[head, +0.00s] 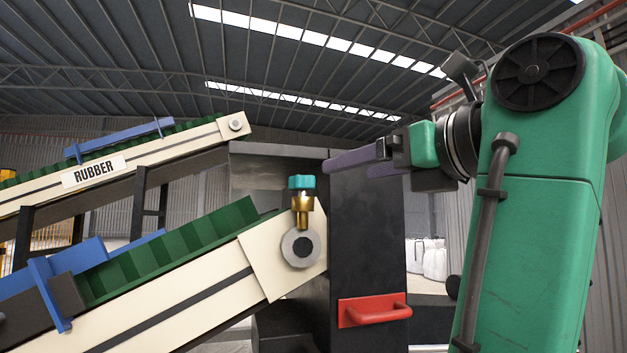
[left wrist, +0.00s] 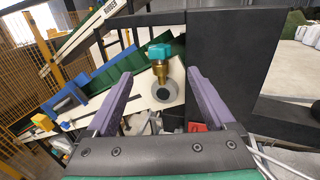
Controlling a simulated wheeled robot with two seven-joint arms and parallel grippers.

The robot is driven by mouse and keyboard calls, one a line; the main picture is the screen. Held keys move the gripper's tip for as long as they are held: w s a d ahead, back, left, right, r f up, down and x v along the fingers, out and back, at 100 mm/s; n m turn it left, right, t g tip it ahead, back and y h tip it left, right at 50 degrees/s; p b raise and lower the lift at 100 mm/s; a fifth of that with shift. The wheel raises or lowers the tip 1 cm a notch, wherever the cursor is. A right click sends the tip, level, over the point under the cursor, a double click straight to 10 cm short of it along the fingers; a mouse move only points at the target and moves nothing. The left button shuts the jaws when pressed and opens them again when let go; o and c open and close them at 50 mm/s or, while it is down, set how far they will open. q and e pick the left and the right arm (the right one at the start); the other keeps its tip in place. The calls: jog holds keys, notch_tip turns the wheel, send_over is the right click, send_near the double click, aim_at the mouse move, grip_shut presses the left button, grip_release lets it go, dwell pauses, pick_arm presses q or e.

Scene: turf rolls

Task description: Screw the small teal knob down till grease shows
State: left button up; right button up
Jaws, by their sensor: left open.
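The small teal knob (head: 302,182) sits upright on a brass fitting (head: 303,213) above the round grey roller end of the lower conveyor. I see no grease around it. My left gripper (head: 347,168) is open and empty, its purple fingers pointing left, to the right of the knob and a little higher in the head view. In the left wrist view the knob (left wrist: 160,51) and the brass fitting (left wrist: 158,71) appear beyond and between the two spread fingers (left wrist: 160,75), touching neither. My right gripper is not in view.
The cream lower conveyor (head: 200,308) with a green belt slopes up to the fitting. A dark post (head: 365,240) with a red handle (head: 374,310) stands just right of it. An upper conveyor labelled RUBBER (head: 95,171) is behind. White sacks (head: 433,262) stand further back.

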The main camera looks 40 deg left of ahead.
aim_at(311, 179)
pick_arm(q)
jog(key=x, duration=1.3)
jog(key=shift+a, duration=0.3)
jog(key=shift+d, duration=0.2)
jog(key=shift+s, duration=0.1)
jog(key=c, duration=1.4)
